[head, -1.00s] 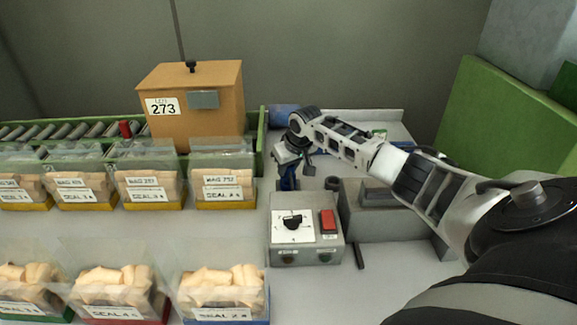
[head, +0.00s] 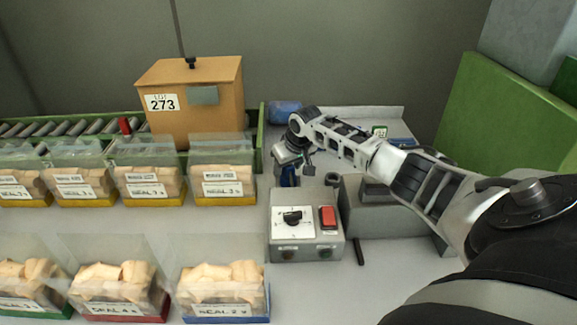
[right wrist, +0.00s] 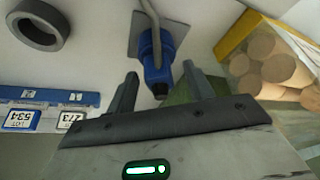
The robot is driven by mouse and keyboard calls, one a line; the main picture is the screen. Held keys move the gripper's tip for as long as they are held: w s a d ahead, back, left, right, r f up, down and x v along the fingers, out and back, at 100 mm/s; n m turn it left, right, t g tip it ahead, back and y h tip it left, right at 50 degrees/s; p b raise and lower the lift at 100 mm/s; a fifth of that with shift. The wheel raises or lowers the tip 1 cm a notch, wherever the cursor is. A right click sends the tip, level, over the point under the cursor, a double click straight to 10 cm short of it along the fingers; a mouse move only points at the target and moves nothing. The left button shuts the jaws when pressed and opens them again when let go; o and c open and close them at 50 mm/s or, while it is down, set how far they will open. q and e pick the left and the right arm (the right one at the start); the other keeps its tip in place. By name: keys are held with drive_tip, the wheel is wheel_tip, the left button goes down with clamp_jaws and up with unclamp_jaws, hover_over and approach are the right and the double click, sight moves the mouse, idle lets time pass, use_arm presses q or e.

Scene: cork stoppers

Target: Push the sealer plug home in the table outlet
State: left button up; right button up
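The blue plug (right wrist: 157,52) with a dark end shows in the right wrist view, by a grey plate (right wrist: 133,36) on the pale table and under a bent grey cord. Whether it is fully seated I cannot tell. My left gripper is not in view.
The control box has a black knob (head: 292,216) and a red switch (head: 327,216). Bins of corks (head: 222,184) stand to the left, beside an orange box (head: 192,110). A dark ring (right wrist: 38,25) and lot tags (right wrist: 22,120) lie near the gripper.

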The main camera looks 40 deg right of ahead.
drive_tip(key=v, duration=1.6)
